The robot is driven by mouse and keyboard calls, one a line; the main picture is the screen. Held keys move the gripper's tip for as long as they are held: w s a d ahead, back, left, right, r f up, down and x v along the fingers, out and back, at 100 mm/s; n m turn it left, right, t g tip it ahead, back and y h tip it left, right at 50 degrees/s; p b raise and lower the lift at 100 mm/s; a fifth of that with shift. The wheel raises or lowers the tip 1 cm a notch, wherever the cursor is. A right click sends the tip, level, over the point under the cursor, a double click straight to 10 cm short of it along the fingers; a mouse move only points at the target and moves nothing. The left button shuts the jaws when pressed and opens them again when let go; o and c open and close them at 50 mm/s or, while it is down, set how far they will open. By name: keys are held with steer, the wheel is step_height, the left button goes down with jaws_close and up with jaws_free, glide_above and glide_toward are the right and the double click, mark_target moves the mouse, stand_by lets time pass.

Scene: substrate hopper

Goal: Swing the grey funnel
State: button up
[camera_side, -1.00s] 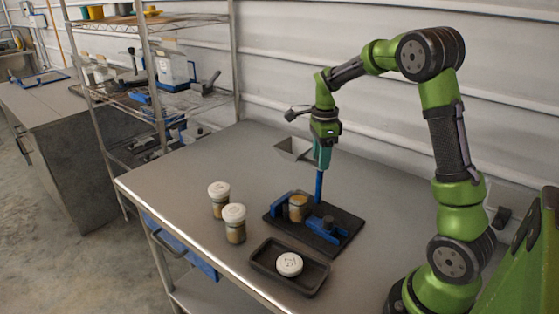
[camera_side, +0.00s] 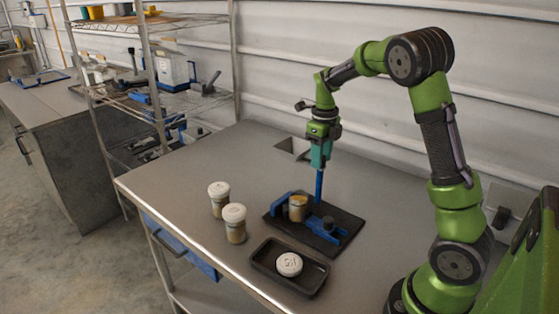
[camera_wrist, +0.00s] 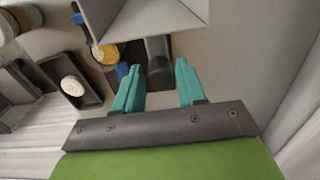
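The grey funnel (camera_side: 292,147) is a square hopper beside the top of a blue post (camera_side: 318,188), just left of my gripper (camera_side: 320,165). In the wrist view the funnel (camera_wrist: 150,18) fills the top middle, beyond my fingertips. My teal fingers (camera_wrist: 158,72) are apart, with a dark grey part showing in the gap. I cannot tell whether they touch it. The post rises from a black base board (camera_side: 345,222). An open jar (camera_side: 298,208) with tan contents stands in a blue holder on the board, and the funnel is not over it.
Two white-lidded jars (camera_side: 219,198) (camera_side: 235,224) stand left of the board. A black tray (camera_side: 262,258) holding a white lid (camera_side: 289,264) lies in front. The wall and a wire shelf (camera_side: 150,95) bound the table behind. The table's left part is clear.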

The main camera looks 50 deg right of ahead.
steer(key=c, duration=0.5)
steer(key=n, duration=1.8)
steer(key=o, duration=0.7)
steer(key=shift+o, duration=0.2)
